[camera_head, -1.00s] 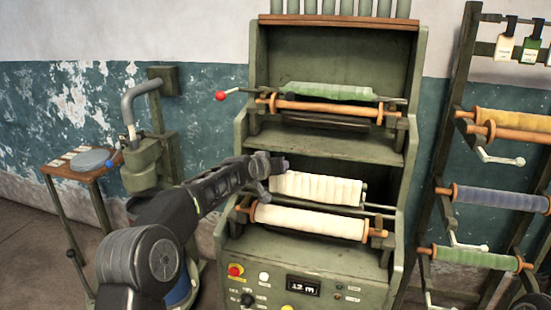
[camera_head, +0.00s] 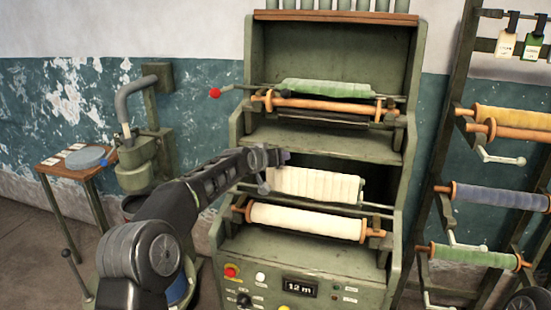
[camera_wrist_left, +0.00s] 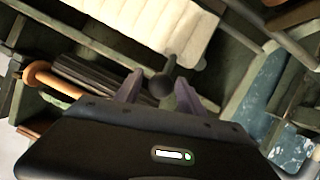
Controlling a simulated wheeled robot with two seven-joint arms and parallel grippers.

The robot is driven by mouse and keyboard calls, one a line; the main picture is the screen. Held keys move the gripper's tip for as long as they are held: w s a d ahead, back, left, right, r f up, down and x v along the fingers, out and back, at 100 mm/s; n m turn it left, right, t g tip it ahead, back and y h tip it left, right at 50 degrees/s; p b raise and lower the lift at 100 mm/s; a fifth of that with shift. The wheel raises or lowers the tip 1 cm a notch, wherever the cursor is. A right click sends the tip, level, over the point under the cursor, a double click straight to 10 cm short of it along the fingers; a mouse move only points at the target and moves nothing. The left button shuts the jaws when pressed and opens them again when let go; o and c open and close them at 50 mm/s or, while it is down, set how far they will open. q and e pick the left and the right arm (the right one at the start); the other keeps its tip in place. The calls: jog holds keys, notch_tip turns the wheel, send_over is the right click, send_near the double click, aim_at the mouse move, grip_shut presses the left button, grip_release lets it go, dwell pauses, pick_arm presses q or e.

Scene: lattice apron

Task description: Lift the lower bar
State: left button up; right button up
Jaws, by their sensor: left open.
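The lower bar (camera_head: 377,206) runs across the lower bay of the green machine, behind a ribbed cream cloth (camera_head: 316,184). A dark ball knob (camera_wrist_left: 160,86) stands at its left end in the left wrist view. My left gripper (camera_head: 272,158) is at the left of the cream cloth, in front of the bay. In the wrist view its two fingers (camera_wrist_left: 158,90) are apart, with the knob showing between them. I cannot tell if either finger touches it. The bar's left part is hidden by my gripper in the head view. My right gripper is out of view.
A cream roll (camera_head: 305,221) on wooden ends lies just below and in front of the bar. An upper bar with a red knob (camera_head: 215,92) and green cloth is above. A control panel (camera_head: 300,287) sits below. A rack of rolls (camera_head: 500,196) stands right.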

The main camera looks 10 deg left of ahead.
pick_arm(q)
jog(key=shift+o, duration=0.3)
jog(key=shift+s+a+r+b, duration=0.15)
jog(key=shift+s+b, duration=0.2)
jog(key=shift+s, duration=0.2)
jog(key=b+v, duration=0.2)
jog(key=v, duration=0.4)
jog(key=shift+s+r, duration=0.25)
jog(key=shift+s, duration=0.05)
